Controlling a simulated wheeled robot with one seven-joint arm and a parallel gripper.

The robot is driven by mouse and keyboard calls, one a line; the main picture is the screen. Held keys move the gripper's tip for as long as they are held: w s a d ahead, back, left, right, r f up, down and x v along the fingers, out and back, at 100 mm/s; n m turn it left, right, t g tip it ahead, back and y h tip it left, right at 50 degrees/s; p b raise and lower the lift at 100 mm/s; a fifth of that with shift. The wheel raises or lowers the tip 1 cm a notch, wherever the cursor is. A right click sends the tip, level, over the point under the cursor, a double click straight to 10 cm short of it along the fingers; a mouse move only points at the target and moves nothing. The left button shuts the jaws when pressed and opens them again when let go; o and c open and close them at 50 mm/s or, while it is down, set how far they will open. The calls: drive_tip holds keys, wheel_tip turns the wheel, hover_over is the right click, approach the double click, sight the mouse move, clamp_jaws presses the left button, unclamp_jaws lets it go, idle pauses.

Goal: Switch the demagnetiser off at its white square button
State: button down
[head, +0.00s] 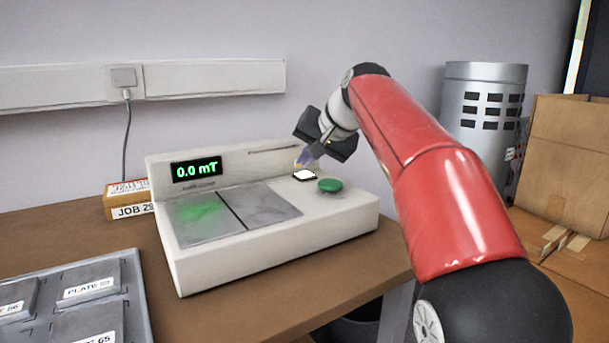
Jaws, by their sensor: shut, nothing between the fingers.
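The demagnetiser (280,250) is a cream box on the brown table, with two metal plates set in its top. Its display (196,170) is lit and reads 0.0 mT in green. The white square button (304,175) is on the right of its top, beside a round green button (329,185). My gripper (301,165) is shut and empty, reaching down from the upper right. Its fingertips are just behind and above the white button; I cannot tell whether they touch it.
A grey tray (138,300) with labelled plates is at the front left. A box marked JOB (130,212) stands behind the demagnetiser's left end. A silver cylinder (482,85) and cardboard box (562,150) are at the right. A wall socket (124,77) has a cable hanging down.

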sight(308, 176)
drive_tip(key=shift+f, duration=0.1)
drive_tip(key=shift+f, duration=0.3)
drive_tip(key=shift+f+b, duration=0.45)
idle(0.7)
drive_tip(key=shift+r+p, duration=0.85)
drive_tip(key=shift+p, duration=0.1)
wheel_tip(308, 176, up, 5)
drive_tip(key=p, duration=0.5)
idle(0.3)
